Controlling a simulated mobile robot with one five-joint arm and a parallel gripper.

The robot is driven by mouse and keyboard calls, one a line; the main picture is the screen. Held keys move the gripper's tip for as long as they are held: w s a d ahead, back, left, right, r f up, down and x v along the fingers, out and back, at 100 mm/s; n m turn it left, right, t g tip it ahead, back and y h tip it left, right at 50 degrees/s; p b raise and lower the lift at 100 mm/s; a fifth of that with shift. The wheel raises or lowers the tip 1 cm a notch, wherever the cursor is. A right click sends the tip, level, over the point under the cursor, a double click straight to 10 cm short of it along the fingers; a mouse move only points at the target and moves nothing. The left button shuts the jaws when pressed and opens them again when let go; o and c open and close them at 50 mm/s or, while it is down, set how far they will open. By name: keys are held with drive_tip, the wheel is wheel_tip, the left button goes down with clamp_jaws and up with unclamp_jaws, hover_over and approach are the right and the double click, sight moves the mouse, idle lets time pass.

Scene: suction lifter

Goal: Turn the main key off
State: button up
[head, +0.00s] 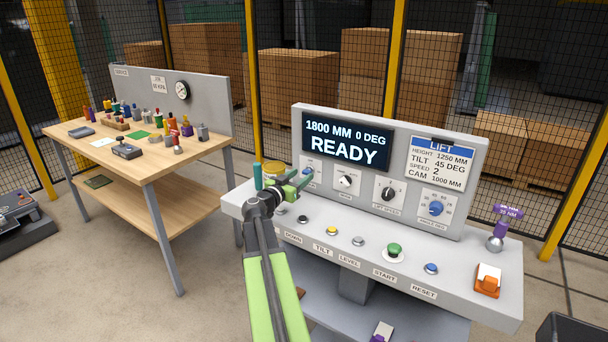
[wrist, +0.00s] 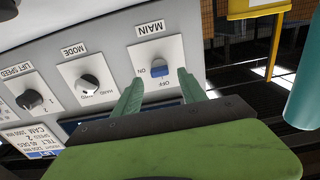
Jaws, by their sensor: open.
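The main key is a blue knob (wrist: 160,77) on a white plate marked MAIN, seen in the wrist view. The word ON is to the left of it and OFF is below it in that view. Which word it points to is not clear. In the head view the same knob (head: 308,173) shows at the left end of the console's upright panel, partly behind my gripper. My gripper (wrist: 161,82) is open, with one green finger at each side of the knob and no visible grip on it. It also shows in the head view (head: 290,182).
The MODE knob (wrist: 88,85) and LIFT SPEED knob (wrist: 30,99) sit beside the main plate. The screen (head: 346,142) reads READY. Several buttons line the console shelf below. A teal cylinder (wrist: 304,95) stands close at the right of the wrist view.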

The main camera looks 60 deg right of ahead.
sight(308, 172)
drive_tip(key=shift+d, duration=1.4)
clamp_jaws()
